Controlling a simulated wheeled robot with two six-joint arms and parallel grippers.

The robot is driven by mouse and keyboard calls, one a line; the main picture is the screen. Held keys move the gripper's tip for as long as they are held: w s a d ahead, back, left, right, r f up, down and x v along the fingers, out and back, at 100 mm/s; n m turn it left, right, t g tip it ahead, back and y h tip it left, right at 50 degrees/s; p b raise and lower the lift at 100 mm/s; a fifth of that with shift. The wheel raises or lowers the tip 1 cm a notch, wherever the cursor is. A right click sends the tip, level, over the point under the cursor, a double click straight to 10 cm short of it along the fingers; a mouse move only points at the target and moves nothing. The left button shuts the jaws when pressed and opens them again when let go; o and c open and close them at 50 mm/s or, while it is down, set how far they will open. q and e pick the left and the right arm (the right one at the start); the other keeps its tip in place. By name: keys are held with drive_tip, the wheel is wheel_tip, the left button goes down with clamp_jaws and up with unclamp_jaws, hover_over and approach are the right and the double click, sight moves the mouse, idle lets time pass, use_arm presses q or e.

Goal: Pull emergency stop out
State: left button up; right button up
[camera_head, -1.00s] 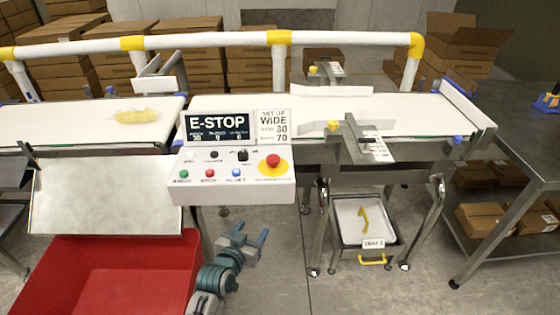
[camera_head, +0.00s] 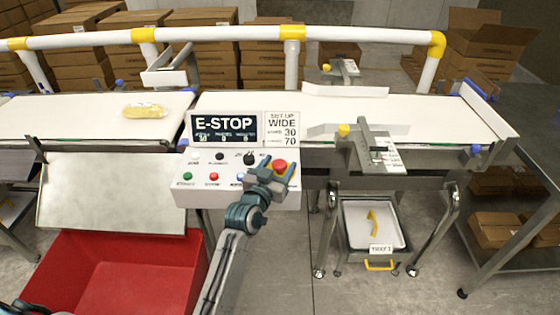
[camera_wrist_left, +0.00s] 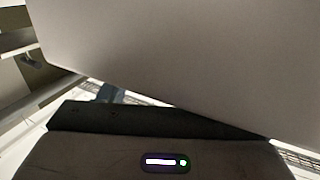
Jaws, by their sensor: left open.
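The red emergency stop button (camera_head: 279,167) sits on its yellow base at the right end of the white control box (camera_head: 190,197). The display (camera_head: 223,127) above the box reads E-STOP. My left gripper (camera_head: 275,178) is open at the box's right front, its fingers close to the button and overlapping it in the head view. I cannot tell whether the fingers touch the button. In the left wrist view, a large pale surface fills the upper part and the button does not show. My right gripper is in neither view.
The conveyor belt (camera_head: 420,114) runs behind the box, with a yellow pack (camera_head: 144,111) on its left part. A red bin (camera_head: 115,275) stands at the lower left. A tray (camera_head: 372,222) sits under the belt. A grey table (camera_head: 535,170) is at the right.

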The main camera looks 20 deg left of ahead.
use_arm(q)
drive_tip(key=shift+w+r, duration=0.1)
drive_tip(key=shift+w, duration=0.4)
clamp_jaws()
drive_tip(key=shift+r+p, duration=0.65)
drive_tip(key=shift+r, duration=0.05)
drive_tip(key=shift+w, duration=0.1)
unclamp_jaws()
drive_tip(key=shift+f, duration=0.1)
